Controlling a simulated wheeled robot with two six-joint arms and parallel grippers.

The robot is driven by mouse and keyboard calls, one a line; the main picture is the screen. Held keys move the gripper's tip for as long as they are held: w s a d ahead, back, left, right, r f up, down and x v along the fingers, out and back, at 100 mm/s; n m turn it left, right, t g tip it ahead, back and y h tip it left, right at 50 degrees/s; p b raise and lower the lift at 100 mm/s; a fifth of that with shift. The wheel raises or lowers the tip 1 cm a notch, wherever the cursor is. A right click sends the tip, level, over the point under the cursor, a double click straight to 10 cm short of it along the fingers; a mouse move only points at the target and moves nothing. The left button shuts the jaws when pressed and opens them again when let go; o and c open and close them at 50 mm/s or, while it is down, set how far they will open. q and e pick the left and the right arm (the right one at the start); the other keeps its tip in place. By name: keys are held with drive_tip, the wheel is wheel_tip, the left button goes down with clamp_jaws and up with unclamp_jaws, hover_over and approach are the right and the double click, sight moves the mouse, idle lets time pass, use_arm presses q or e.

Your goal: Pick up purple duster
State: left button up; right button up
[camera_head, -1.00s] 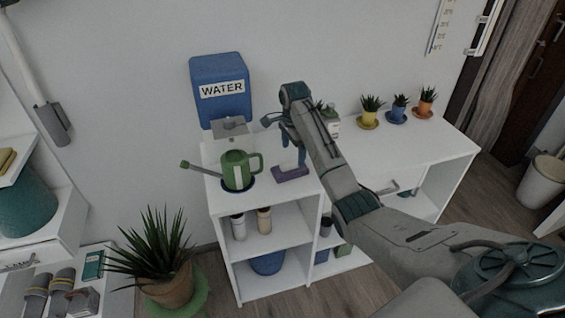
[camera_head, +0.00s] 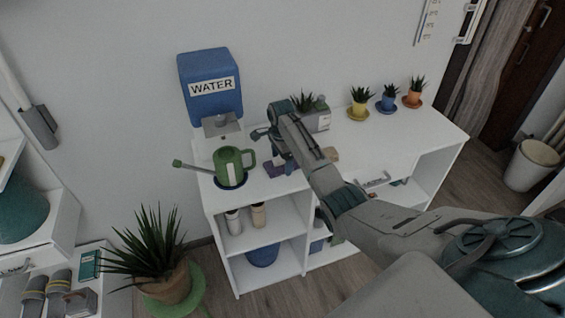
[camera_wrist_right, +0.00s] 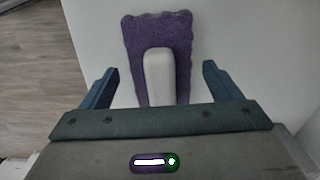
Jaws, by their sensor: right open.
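The purple duster (camera_head: 272,169) lies on the white shelf desk top, just right of the green watering can. In the right wrist view the duster (camera_wrist_right: 130,42) shows a purple pad with a pale handle (camera_wrist_right: 159,75) along its middle. My right gripper (camera_head: 277,158) is over the duster and hides part of it in the head view. In the right wrist view my right gripper (camera_wrist_right: 158,88) is open, with one finger on each side of the handle. I cannot tell whether the fingers touch anything. My left gripper is not in view.
The green watering can (camera_head: 229,166) stands close left of the duster, below the blue water tank (camera_head: 210,85). Several small potted plants (camera_head: 359,101) stand along the back of the desk top. The desk top's right part (camera_head: 420,130) is clear.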

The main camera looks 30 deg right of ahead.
drive_tip(key=shift+w+f, duration=0.1)
drive_tip(key=shift+f, duration=0.1)
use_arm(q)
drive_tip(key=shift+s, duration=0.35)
use_arm(e)
drive_tip(key=c, duration=1.1)
drive_tip(key=shift+r, duration=0.1)
